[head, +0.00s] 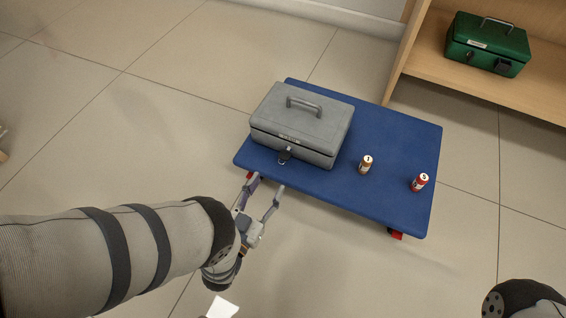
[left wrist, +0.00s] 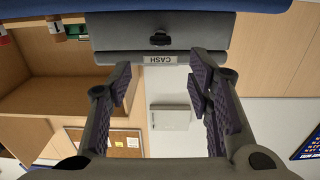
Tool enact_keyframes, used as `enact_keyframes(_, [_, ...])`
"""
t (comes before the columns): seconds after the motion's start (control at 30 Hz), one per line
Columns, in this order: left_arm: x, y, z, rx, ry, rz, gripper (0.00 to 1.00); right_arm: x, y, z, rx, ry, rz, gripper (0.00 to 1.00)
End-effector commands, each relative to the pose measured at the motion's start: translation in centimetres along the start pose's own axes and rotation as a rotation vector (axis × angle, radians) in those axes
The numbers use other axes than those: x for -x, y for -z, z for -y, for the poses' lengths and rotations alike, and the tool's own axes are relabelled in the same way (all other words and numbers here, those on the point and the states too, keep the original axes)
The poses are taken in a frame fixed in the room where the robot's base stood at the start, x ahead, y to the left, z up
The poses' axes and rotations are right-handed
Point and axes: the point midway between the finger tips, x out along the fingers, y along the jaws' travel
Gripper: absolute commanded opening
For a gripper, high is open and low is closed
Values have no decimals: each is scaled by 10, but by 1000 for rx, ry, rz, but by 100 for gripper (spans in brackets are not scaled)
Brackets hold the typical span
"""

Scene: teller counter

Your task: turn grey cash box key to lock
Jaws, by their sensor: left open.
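The grey cash box (head: 318,117) sits shut on the left part of a blue platform (head: 410,150), its handle folded on the lid. A dark key (head: 284,156) sticks out of its front face below a label; the way it is turned is too small to tell. My left gripper (head: 266,186) is open and empty, just in front of the box, fingers pointing at its front. In the left wrist view, which looks upside down, the key (left wrist: 160,40) shows beyond and between the open fingers, apart from them. My right gripper is out of view.
Two small cylinders, one brown (head: 366,165) and one red (head: 419,182), stand on the platform right of the box. A green cash box (head: 487,44) sits on a wooden shelf (head: 440,68) at the upper right.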

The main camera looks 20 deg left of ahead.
Motion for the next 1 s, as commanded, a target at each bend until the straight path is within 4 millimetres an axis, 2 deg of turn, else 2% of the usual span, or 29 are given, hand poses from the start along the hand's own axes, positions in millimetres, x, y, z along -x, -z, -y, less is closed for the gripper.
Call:
enact_keyframes(0.2, [-58,-3,0,0,-1,-1,47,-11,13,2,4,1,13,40])
enact_keyframes(0.4, [-92,-2,0,0,0,1,47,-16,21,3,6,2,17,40])
enact_keyframes(0.53, [-99,-1,0,0,0,2,47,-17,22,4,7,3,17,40])
enact_keyframes(0.73, [-100,-1,0,0,0,2,47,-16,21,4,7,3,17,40])
enact_keyframes(0.77, [-100,-1,0,0,0,2,44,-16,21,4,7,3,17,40])
enact_keyframes(0.9, [-100,-1,0,0,0,2,13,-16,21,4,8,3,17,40])
enact_keyframes(0.97, [-100,-1,0,0,0,2,0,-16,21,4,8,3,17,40])
enact_keyframes(1.0, [-100,-1,0,0,0,2,0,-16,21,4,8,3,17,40])
